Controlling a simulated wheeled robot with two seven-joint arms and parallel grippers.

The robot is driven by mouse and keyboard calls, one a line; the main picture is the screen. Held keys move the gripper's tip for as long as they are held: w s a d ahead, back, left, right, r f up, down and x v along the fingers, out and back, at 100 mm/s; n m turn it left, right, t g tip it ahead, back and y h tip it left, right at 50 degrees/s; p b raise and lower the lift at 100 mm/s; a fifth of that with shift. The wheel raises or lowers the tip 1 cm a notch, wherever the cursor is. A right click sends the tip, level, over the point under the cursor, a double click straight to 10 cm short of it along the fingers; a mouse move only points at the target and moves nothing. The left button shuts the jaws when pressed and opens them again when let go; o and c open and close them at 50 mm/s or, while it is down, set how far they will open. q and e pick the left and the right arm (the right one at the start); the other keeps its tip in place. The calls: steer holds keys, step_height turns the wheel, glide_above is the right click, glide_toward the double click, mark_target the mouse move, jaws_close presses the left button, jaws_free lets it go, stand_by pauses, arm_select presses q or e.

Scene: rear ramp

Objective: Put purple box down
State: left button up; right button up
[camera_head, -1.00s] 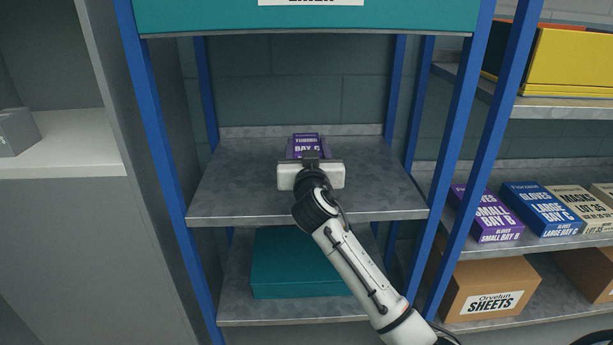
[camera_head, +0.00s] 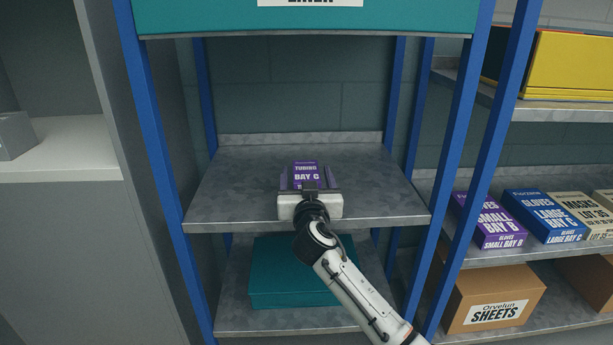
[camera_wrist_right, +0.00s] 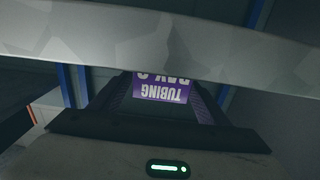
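The purple box (camera_head: 306,174), labelled "TUBING BAY C", is at the middle shelf (camera_head: 375,190) of the blue-framed rack, near its front half. My right gripper (camera_head: 309,180) reaches in from the front, with a dark finger along each side of the box, and appears shut on it. In the right wrist view the box (camera_wrist_right: 162,88) sits between the fingers, its label upside down. The grey shelf edge (camera_wrist_right: 160,45) crosses that view and hides part of the label. I cannot tell whether the box's underside touches the shelf. My left gripper is not in view.
A teal bin (camera_head: 300,15) hangs above, and a teal box (camera_head: 285,285) stands on the shelf below. Blue posts (camera_head: 165,170) flank the bay. The right rack holds a purple gloves box (camera_head: 490,220), a blue one (camera_head: 543,215) and a cardboard box (camera_head: 492,295). The middle shelf is otherwise clear.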

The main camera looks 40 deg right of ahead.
steer(key=shift+r, duration=0.1)
steer(key=shift+r, duration=0.1)
steer(key=p+v, duration=0.1)
steer(key=v, duration=1.1)
